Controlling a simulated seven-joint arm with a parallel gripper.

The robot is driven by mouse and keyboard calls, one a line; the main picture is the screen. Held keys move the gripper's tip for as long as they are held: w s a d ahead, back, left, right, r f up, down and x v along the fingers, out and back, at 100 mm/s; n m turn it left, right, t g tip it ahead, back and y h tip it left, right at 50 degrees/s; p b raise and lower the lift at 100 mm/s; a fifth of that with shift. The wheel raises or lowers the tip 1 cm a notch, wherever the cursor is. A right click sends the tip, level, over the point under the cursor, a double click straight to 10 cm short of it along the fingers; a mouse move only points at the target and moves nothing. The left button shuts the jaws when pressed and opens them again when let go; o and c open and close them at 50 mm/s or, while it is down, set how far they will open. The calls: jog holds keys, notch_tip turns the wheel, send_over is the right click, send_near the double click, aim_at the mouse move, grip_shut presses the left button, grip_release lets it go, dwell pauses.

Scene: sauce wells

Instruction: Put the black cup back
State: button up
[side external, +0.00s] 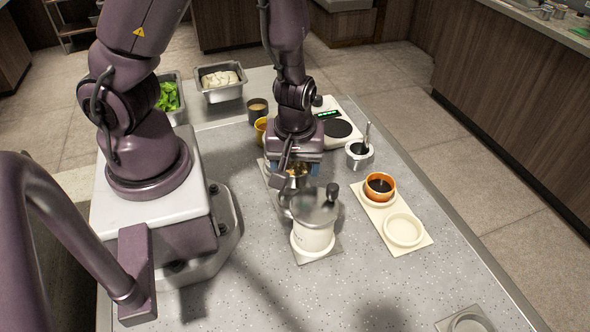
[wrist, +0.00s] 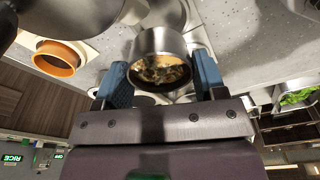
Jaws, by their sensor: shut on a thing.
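My gripper (wrist: 160,85) points down in the side view, above the strip behind the white pot. Its blue fingers are shut on a metal cup (wrist: 160,42) with a dark inside and brown, chunky contents. Only a little of this cup shows under my gripper in the side view (side external: 297,170); I cannot tell there whether it touches the surface below. A separate dark cup (side external: 257,106) with tan contents stands behind my gripper. On the cream two-well holder (side external: 385,212) at right, an orange cup (side external: 380,187) with dark sauce sits in the far well; the near well is empty.
The white pot (side external: 313,238) with a metal lid stands close in front of my gripper. A yellow cup (side external: 261,125), a scale (side external: 351,111) and a grey cup with a spoon (side external: 359,159) are nearby. Metal food pans (side external: 222,93) stand at the back.

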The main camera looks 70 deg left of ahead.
jog(key=shift+r, duration=1.75)
jog(key=w+d+f+m, duration=0.3)
jog(key=w+d+m, duration=0.1)
jog(key=w+d, duration=1.2)
jog(key=shift+w+a+f, duration=0.15)
jog(key=shift+a+f, duration=0.1)
jog(key=shift+f, duration=0.7)
jog(key=shift+w+a+f, duration=0.15)
jog(key=shift+a+f, duration=0.1)
jog(key=shift+f, duration=0.7)
jog(key=shift+w+a+f, duration=0.15)
jog(key=shift+a+f, duration=0.1)
jog(key=shift+f, duration=0.7)
jog(key=shift+f, duration=0.55)
jog(key=o, duration=1.1)
